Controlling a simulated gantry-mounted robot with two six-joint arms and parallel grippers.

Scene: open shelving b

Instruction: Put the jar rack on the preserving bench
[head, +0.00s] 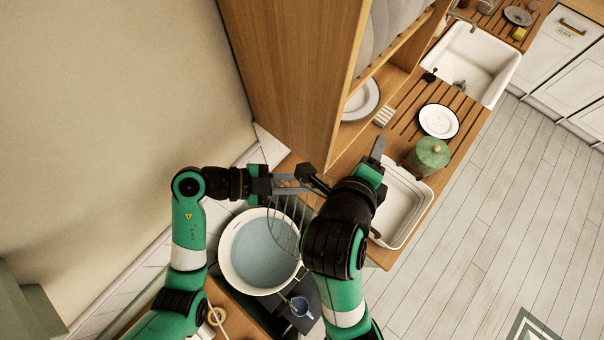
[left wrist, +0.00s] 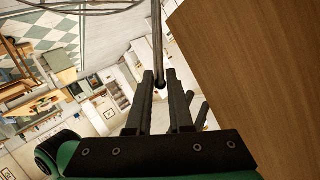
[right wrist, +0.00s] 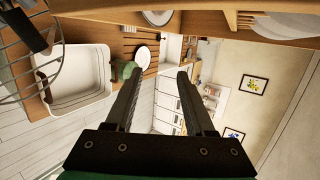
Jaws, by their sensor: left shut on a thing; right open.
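The jar rack (head: 287,228) is a wire frame with a thin upright handle. My left gripper (head: 302,184) is shut on the handle, and the rack hangs beside and partly over the large white pot. In the left wrist view the handle (left wrist: 158,45) runs between the shut fingers (left wrist: 160,82), with rack wires at the top edge. The rack (right wrist: 35,70) also shows at the left of the right wrist view. My right gripper (right wrist: 156,80) is open and empty; in the head view it is over the counter, right of the rack. My right arm hides part of the rack. I cannot tell which surface is the preserving bench.
A white basin (head: 414,222), a green lidded pot (head: 428,156) and a plate (head: 438,121) are on the wooden counter. A tall wooden shelf unit (head: 290,70) stands behind.

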